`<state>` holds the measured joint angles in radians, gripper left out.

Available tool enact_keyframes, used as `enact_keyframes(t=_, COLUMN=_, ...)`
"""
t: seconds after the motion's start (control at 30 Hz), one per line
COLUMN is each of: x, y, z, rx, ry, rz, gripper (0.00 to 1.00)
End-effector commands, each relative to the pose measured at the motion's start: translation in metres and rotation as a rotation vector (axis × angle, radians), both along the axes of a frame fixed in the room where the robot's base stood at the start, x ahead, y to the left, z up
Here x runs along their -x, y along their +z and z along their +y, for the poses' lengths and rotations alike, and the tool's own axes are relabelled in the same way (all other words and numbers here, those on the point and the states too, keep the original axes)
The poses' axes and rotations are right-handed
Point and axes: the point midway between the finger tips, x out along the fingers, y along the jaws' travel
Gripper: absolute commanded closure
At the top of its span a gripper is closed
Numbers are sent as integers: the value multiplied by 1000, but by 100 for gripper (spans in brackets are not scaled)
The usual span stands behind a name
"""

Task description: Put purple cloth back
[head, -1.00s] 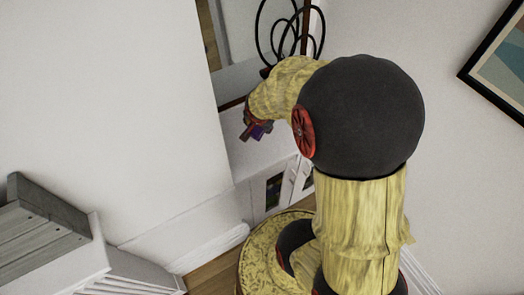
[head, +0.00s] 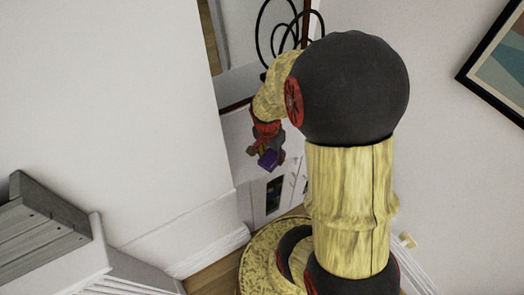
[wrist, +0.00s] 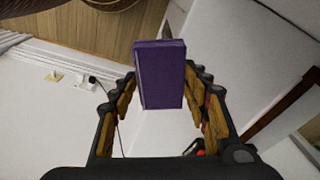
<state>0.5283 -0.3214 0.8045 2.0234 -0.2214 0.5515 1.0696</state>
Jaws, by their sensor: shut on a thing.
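The purple cloth (wrist: 161,75) looks like a folded, block-shaped purple piece in the wrist view. It sits between the two fingers of my gripper (wrist: 160,95), which is shut on it. In the head view my gripper (head: 266,145) hangs below the bend of my arm, pointing down, with the purple cloth (head: 268,159) at its tip. The cloth is held in the air, in front of a white cabinet front. The place where the cloth belongs cannot be made out.
A white wall (head: 110,90) stands to the left of the gripper. A grey wooden piece (head: 40,225) is at the lower left. A framed picture (head: 500,70) hangs at the right. Black looped wire (head: 275,35) is behind my arm. A wood floor shows in the wrist view (wrist: 90,35).

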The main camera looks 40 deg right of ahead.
Motion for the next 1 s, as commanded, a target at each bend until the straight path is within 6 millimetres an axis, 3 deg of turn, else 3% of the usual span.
enact_keyframes(t=0.3, x=-62, y=-35, z=-31, rx=-2, ry=1, rz=2, gripper=74)
enact_keyframes(t=0.5, x=-85, y=-69, z=-43, rx=-2, ry=0, rz=2, gripper=74)
enact_keyframes(t=0.87, x=-103, y=-91, z=-52, rx=0, ry=1, rz=0, gripper=74)
enact_keyframes(t=1.0, x=-101, y=-113, z=-51, rx=-1, ry=1, rz=2, gripper=74)
